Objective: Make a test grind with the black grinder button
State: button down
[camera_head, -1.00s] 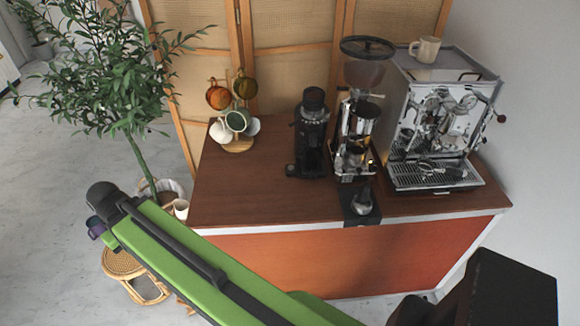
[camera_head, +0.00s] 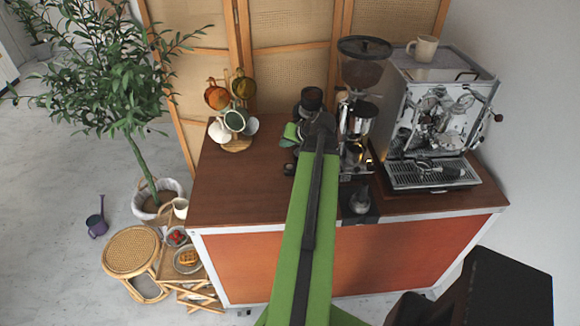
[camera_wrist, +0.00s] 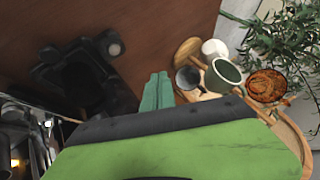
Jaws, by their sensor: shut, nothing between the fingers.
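The black grinder (camera_head: 311,98) stands at the back middle of the cart. My arm hides most of its body in the head view. It also shows at the left of the wrist view (camera_wrist: 82,80). A small grey round disc (camera_wrist: 114,49) sits on its protruding part; I cannot tell for sure that it is the button. My gripper (camera_wrist: 158,92) has green fingers held together, with nothing between them. It is to the right of the grinder in the wrist view, apart from the disc. In the head view my gripper (camera_head: 291,134) is at the grinder's left side.
A mug tree (camera_head: 237,143) with several mugs stands left of the grinder. A chrome grinder (camera_head: 357,120) and an espresso machine (camera_head: 440,115) stand to the right. A tamper on a black mat (camera_head: 360,200) lies at the front edge. The left of the wooden top (camera_head: 235,185) is clear.

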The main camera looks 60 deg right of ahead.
aim_at(291, 168)
jog(key=shift+s+d+r+h, duration=0.2)
jog(key=shift+s+d+h, duration=0.1)
jog(key=shift+s+d, duration=0.5)
jog(key=shift+f, duration=0.1)
notch_tip(291, 168, down, 9)
jog(key=b, duration=0.9)
dwell(1.1)
jog(key=shift+f+b, duration=0.25)
jog(key=shift+b, duration=0.1)
jog(key=shift+f+b, duration=0.4)
dwell(0.9)
jog(key=shift+r+p, duration=0.85)
jog(key=shift+f, duration=0.1)
